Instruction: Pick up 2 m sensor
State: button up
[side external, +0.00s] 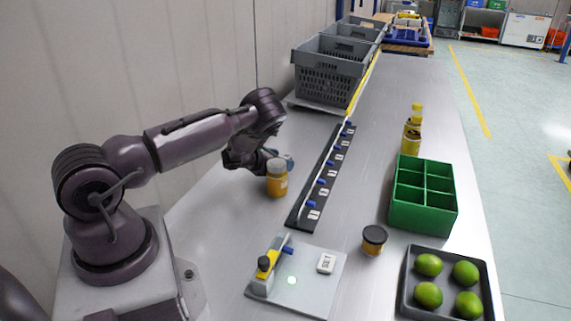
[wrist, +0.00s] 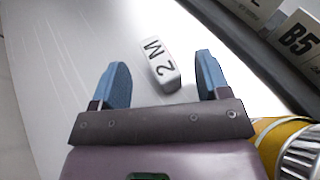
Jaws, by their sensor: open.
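In the wrist view, the sensor is a small white block marked "2 M" (wrist: 160,66), lying on the metal table. My gripper (wrist: 161,62) is open, with one blue finger on each side of the block and a visible gap to both. The block appears slightly tilted relative to the fingers. In the side view, my gripper (side external: 284,161) is low over the table behind an orange bottle (side external: 277,183). I cannot make out the sensor in that view; the gripper and bottle hide that area.
The orange bottle stands close beside my gripper. A dark rail (side external: 321,184) with numbered tags and blue pegs lies to the right. A board (side external: 310,294) with a "SET" block, a dark-lidded jar (side external: 374,240), a green divided box (side external: 422,216) and a tray of limes (side external: 406,297) stand nearer.

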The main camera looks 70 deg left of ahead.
jog(key=shift+x, duration=1.25)
grip_shut()
jog(key=shift+r, duration=0.1)
